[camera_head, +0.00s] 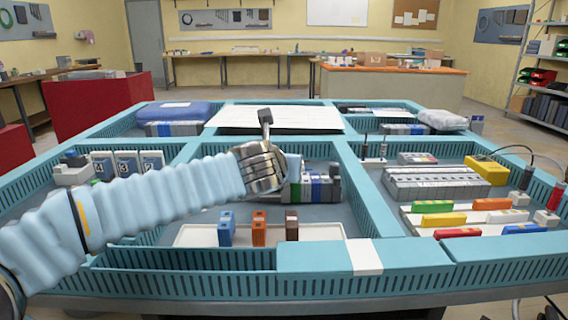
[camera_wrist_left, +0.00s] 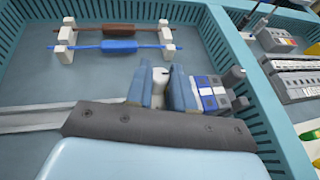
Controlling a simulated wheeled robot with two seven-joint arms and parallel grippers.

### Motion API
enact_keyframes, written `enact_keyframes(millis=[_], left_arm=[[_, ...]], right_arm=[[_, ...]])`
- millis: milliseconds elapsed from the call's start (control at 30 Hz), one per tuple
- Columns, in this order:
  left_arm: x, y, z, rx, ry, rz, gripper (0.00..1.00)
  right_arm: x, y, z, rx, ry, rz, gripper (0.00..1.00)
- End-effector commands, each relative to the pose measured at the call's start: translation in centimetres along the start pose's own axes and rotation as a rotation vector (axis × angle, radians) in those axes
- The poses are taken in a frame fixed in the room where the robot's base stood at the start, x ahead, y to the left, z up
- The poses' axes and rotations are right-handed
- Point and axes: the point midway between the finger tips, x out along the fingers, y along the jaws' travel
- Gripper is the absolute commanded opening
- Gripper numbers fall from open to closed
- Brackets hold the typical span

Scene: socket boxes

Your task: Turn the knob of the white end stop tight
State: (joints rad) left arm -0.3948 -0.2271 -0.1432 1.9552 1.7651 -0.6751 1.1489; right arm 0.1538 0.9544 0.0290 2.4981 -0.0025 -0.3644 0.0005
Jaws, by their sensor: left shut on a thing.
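My left gripper (camera_head: 292,170) reaches in from the left, at the left end of a row of grey, blue and green blocks (camera_head: 320,188) in the middle compartment. In the left wrist view, its two light-blue fingers (camera_wrist_left: 160,88) are shut on a small white piece, which looks like the white end stop (camera_wrist_left: 159,77). The fingers hide most of it, and I cannot make out its knob clearly. The row of blocks (camera_wrist_left: 212,93) is just right of the fingers. A grey rail (camera_wrist_left: 35,117) runs in from the left. My right gripper is not in view.
Blue, orange and brown pieces (camera_head: 258,229) stand on a white tray (camera_head: 325,233) in front. Teal slotted walls (camera_head: 180,284) border the compartments. Brown and blue parts (camera_wrist_left: 105,45) lie on white holders behind. Grey modules (camera_head: 440,182) and coloured blocks fill the right compartment.

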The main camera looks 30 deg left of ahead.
Motion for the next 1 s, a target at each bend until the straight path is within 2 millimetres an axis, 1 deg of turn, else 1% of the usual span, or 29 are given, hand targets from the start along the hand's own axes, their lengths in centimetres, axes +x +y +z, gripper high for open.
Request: enact_keyframes(millis=[267,300,467,700,800,867,967,1000], left_arm=[[0.0,0.0,0.0,0.0,0.0,-0.001,0.0],[0.0,0.0,0.0,0.0,0.0,-0.001,0.24],[0.0,0.0,0.0,0.0,0.0,0.0,0.48],[0.0,0.0,0.0,0.0,0.0,0.0,0.48],[-0.3,0.0,0.0,-0.001,-0.001,0.0,0.48],[-0.9,0.0,0.1,-0.002,-0.001,-0.001,0.48],[-2.7,0.0,0.1,-0.001,-0.002,-0.001,0.48],[-3.6,0.0,0.1,-0.001,-0.004,-0.002,0.48]], right_arm=[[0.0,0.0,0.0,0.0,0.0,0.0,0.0],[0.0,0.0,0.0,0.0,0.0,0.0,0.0],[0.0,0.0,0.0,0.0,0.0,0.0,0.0],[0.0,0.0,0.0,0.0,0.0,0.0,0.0],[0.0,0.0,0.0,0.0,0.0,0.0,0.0],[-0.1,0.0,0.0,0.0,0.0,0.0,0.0],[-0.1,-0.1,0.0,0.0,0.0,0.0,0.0],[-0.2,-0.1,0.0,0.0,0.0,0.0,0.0]])
